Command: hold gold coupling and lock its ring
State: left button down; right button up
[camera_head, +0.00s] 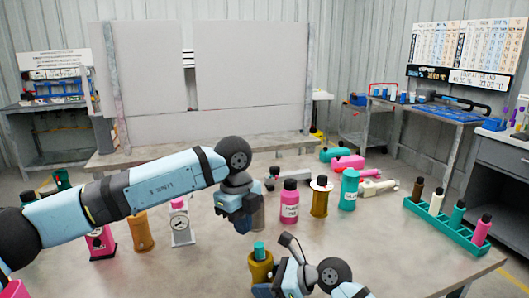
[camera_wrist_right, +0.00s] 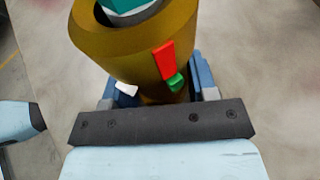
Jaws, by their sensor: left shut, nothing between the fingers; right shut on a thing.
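The gold coupling (camera_head: 262,271) stands upright at the front middle of the table with a teal piece (camera_head: 259,251) in its top. In the right wrist view the gold coupling (camera_wrist_right: 130,50) fills the upper middle, with a red mark (camera_wrist_right: 164,61) just above and left of a green mark (camera_wrist_right: 176,83), and a white tab (camera_wrist_right: 126,90) to the left. My right gripper (camera_head: 272,287) is shut on the coupling's lower body, blue fingers on both sides. My left gripper (camera_head: 243,222) is shut and empty, behind and above the coupling, apart from it.
Behind stand a pink bottle (camera_head: 289,205), a gold one (camera_head: 320,200) and a teal one (camera_head: 349,190). A gold cylinder (camera_head: 142,232) and a white gauge-like unit (camera_head: 181,223) stand left. A teal rack (camera_head: 445,228) holds several bottles at right. The table (camera_head: 380,245) is clear at front right.

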jog(key=shift+f, duration=0.35)
jog(key=o, duration=1.1)
jog(key=shift+d, duration=0.1)
jog(key=shift+o, duration=0.6)
